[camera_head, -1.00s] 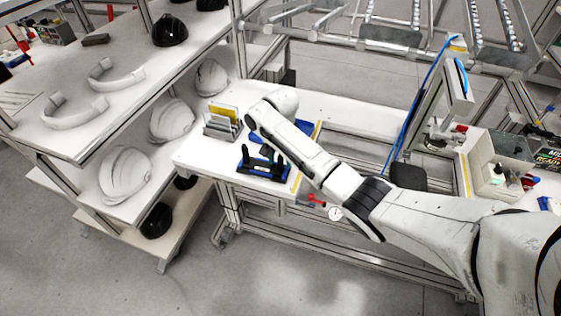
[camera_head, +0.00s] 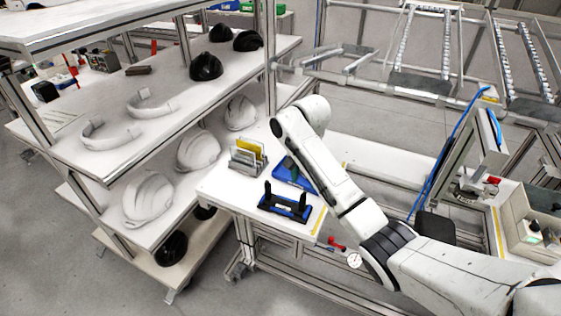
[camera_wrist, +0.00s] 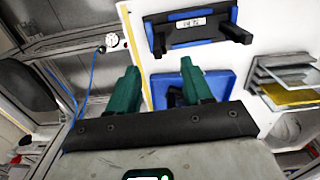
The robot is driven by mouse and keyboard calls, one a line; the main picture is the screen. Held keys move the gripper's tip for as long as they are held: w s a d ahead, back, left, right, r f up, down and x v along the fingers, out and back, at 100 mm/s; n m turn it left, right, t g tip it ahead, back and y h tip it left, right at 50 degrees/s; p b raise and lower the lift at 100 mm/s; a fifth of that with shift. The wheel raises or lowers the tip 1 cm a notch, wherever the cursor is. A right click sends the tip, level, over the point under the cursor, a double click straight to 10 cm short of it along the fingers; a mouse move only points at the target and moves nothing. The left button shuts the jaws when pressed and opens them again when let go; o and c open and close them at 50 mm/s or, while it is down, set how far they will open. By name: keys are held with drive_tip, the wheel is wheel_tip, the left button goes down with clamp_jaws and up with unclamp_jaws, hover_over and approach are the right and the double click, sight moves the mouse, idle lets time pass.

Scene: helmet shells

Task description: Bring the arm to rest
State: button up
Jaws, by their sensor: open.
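My arm (camera_head: 345,185) reaches from the lower right over the white bench (camera_head: 225,190), bent at its raised joint. In the wrist view my gripper (camera_wrist: 160,82) has its two green fingers well apart, with nothing held between them. Past the fingers lie a blue tray (camera_wrist: 222,84) and a black and blue cradle (camera_wrist: 190,27), both on the bench. The head view also shows the blue tray (camera_head: 283,178) and the cradle (camera_head: 285,208). My gripper is mostly hidden behind my arm there.
A shelf rack (camera_head: 75,158) on the left holds white helmet shells (camera_head: 198,151), black shells (camera_head: 206,67) and white curved bands (camera_head: 105,135). A holder with grey and yellow plates (camera_head: 248,157) stands beside the blue tray. A screen on a post (camera_head: 470,150) stands to the right.

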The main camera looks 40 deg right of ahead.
drive_tip(key=s+a+f+n+t+y+b, duration=0.1)
drive_tip(key=s+a+f+n, duration=0.2)
drive_tip(key=s+a+f, duration=0.5)
drive_tip(key=s+a+f+n+y, duration=0.1)
drive_tip(key=a+f+n, duration=0.25)
drive_tip(key=a, duration=0.75)
drive_tip(key=s+f+n+h+b, duration=0.1)
drive_tip(key=s+n, duration=0.5)
drive_tip(key=s, duration=1.4)
drive_tip(key=shift+s+a+h, duration=0.15)
drive_tip(key=shift+a+h, duration=0.15)
drive_tip(key=shift+h, duration=0.3)
